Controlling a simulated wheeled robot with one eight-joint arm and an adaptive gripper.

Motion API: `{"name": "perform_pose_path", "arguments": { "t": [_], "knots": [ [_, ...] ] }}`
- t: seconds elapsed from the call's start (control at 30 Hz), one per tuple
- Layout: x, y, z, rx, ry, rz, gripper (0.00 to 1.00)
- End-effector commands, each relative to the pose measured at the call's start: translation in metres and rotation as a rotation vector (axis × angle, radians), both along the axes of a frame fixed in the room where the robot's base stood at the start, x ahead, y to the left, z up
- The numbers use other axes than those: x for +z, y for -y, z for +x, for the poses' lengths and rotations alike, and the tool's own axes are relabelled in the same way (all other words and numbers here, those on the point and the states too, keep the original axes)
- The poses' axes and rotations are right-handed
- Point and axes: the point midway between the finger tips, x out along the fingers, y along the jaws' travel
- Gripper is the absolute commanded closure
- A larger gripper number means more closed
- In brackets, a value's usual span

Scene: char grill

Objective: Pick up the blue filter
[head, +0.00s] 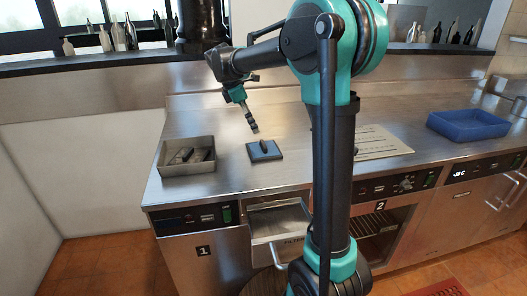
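A flat dark blue-grey square (271,156) with a dark upright handle lies on the steel counter in the head view; it looks like the blue filter. My gripper (254,130) hangs from the arm just above and slightly left of the handle. It points down and to the right, apart from the square. The fingers are too small in the picture to tell whether they are open or shut. Nothing is visibly held.
A grey tray (187,170) with dark items stands left of the square. A perforated metal plate (385,142) lies to the right, partly behind my arm. A blue tray (468,125) sits farther right. Below the counter is an open drawer (275,225) marked FILTER.

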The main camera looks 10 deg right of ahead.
Motion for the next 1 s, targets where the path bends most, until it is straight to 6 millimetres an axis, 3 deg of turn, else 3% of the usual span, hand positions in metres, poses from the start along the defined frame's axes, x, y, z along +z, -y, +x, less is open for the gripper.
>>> {"name": "perform_pose_path", "arguments": {
  "t": [0.2,0.47,0.7,1.0],
  "knots": [
    [-0.032,0.014,0.001,0.000,0.000,0.000,0.11],
    [-0.048,0.020,0.002,0.000,0.000,0.000,0.11],
    [-0.079,0.034,0.004,0.000,-0.001,0.000,0.11],
    [-0.088,0.038,0.004,0.001,0.000,0.000,0.11]
  ]
}}
